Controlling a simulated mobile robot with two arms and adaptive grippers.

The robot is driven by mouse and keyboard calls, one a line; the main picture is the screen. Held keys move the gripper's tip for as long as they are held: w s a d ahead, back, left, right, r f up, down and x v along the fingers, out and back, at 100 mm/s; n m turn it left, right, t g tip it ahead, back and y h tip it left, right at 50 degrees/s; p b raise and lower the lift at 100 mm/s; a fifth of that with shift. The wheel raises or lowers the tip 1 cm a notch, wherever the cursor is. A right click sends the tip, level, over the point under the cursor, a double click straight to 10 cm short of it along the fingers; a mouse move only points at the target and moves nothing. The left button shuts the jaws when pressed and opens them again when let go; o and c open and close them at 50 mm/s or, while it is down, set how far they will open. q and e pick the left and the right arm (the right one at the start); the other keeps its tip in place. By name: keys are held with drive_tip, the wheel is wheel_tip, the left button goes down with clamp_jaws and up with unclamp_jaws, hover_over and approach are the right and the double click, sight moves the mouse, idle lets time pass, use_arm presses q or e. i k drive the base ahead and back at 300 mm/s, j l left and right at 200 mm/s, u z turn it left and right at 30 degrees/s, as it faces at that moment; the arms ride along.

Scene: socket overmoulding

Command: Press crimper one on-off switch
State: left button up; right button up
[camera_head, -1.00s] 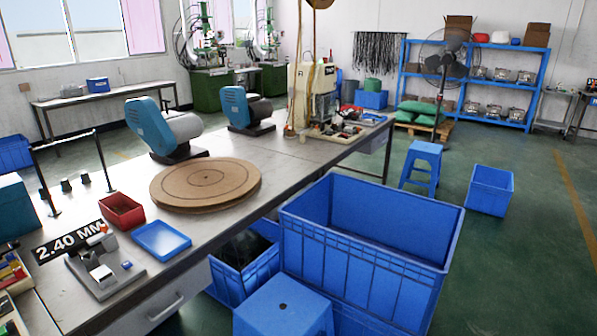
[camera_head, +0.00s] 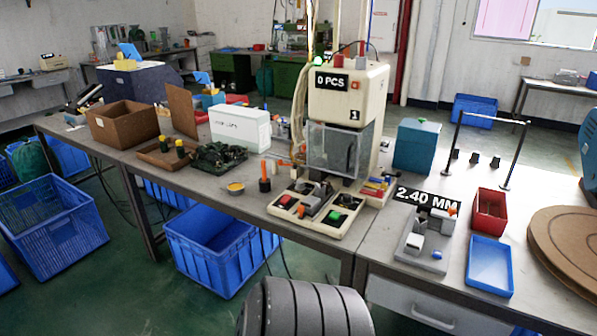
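Crimper one (camera_head: 345,95) is a cream machine with a "0 PCS" sign and a label "1". It stands upright on the bench right of the picture's middle, with a clear guard (camera_head: 335,148) below its head. On its base are a red button (camera_head: 287,201) and a green button (camera_head: 335,216). A green lamp (camera_head: 318,62) shows lit at its top left, and a small red part (camera_head: 338,60) sits beside it. I cannot tell which of these is the on-off switch. Neither of my grippers is in view.
The metal bench (camera_head: 385,240) carries a gauge under a "2.40 MM" sign (camera_head: 427,197), a red bin (camera_head: 489,210), a blue tray (camera_head: 490,266) and a white box (camera_head: 240,128). Blue crates (camera_head: 215,250) stand on the floor beneath and before the bench.

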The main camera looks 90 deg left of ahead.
sight(286, 198)
drive_tip(key=u, duration=2.85)
